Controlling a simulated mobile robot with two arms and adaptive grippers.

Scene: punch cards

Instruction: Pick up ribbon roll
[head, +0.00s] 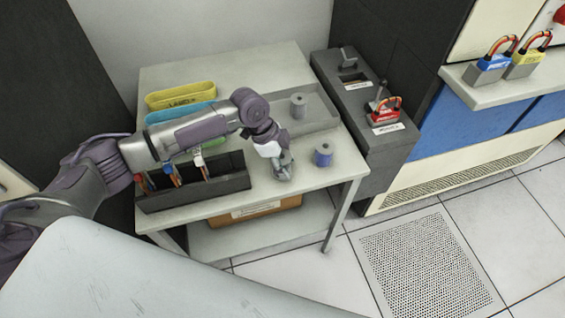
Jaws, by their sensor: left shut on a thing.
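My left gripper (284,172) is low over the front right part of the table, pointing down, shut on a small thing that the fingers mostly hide. It is probably a ribbon roll, but I cannot make out its colour. A blue ribbon roll (323,155) stands upright on the table to the right of the gripper, apart from it. My right gripper is not in view.
A dark box (222,184) with several coloured-handled items stands left of the gripper. Yellow (181,95) and blue bands lie behind my arm. A dark grey cabinet (366,107) with a red padlock (385,109) adjoins the table's right side. A brown box sits on the lower shelf.

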